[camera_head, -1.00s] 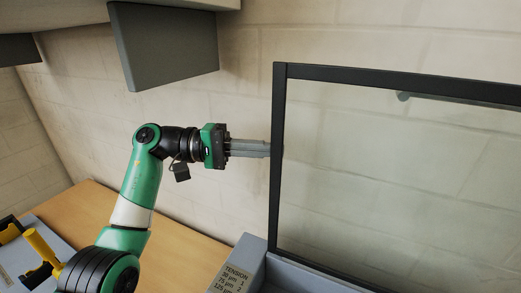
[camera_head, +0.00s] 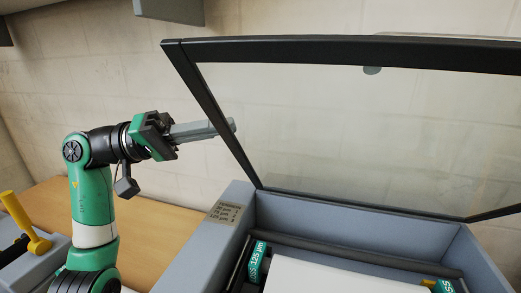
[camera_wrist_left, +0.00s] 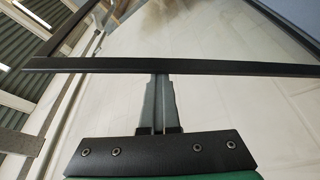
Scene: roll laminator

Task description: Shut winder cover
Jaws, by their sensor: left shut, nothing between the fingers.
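The winder cover is a clear pane in a black frame (camera_head: 350,50). It stands open, tilted over the grey winder housing (camera_head: 215,245), with its lower edge at the housing's back. My left gripper (camera_head: 228,129) is shut with nothing between its long grey fingers. The fingers reach behind the cover's left frame bar, and their tips show through the pane just past it. In the left wrist view the black frame bar (camera_wrist_left: 220,66) crosses right at the tips of the left gripper (camera_wrist_left: 159,80); I cannot tell whether they touch. My right gripper is not in view.
Inside the open housing lies a white roll (camera_head: 320,277) with green end labels. A tension label (camera_head: 227,212) is on the left wall's top. A yellow-handled lever (camera_head: 25,222) stands at the left. A grey wall box (camera_head: 170,10) hangs above my arm. Wooden tabletop (camera_head: 160,220) lies between.

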